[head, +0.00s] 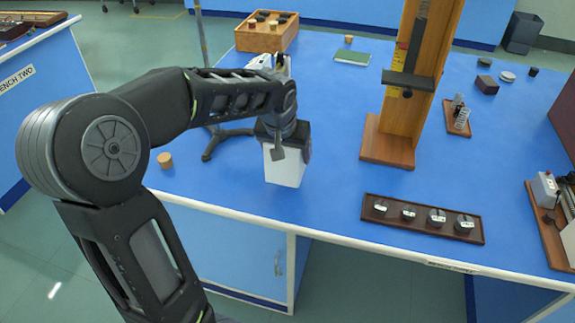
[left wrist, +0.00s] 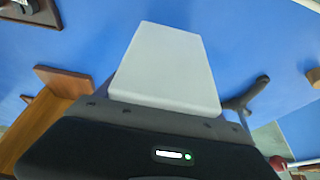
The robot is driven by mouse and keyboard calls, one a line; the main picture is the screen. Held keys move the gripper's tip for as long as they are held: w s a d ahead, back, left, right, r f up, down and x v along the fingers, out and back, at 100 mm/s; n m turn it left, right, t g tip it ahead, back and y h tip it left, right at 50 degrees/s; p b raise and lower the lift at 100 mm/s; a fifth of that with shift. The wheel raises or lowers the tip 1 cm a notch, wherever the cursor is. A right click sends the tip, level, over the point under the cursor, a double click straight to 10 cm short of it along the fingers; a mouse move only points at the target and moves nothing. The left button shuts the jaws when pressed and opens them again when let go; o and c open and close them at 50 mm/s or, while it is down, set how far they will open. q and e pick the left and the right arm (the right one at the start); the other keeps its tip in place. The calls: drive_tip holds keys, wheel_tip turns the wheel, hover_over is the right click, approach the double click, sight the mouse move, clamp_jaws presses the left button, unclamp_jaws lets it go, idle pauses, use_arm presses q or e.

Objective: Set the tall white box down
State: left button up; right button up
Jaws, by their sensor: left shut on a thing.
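The tall white box (head: 285,168) is below my left gripper (head: 283,145), near the front edge of the blue bench (head: 330,110). My left gripper is shut on the box and covers its upper part. In the left wrist view the white box (left wrist: 168,68) extends out from the gripper (left wrist: 165,105) over the blue surface. The box looks close to upright. I cannot tell whether its base touches the bench. My right gripper is not in view.
A dark tray with several small weights (head: 422,218) lies to the right. A tall wooden stand (head: 388,145) rises behind it. A cork-coloured cylinder (head: 165,160) and a black tripod foot (head: 208,154) are to the left. The bench in front of the stand is partly clear.

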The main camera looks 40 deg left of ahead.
use_arm(q)
drive_tip(key=shift+f, duration=0.15)
drive_tip(key=shift+f, duration=1.75)
drive_tip(key=shift+f, duration=0.2)
drive_tip(key=o, duration=2)
drive_tip(key=shift+s+r, duration=0.1)
drive_tip(key=shift+r, duration=0.35)
drive_tip(key=v, duration=1.1)
drive_tip(key=shift+s+d+r, duration=0.1)
drive_tip(key=shift+s+r, duration=0.05)
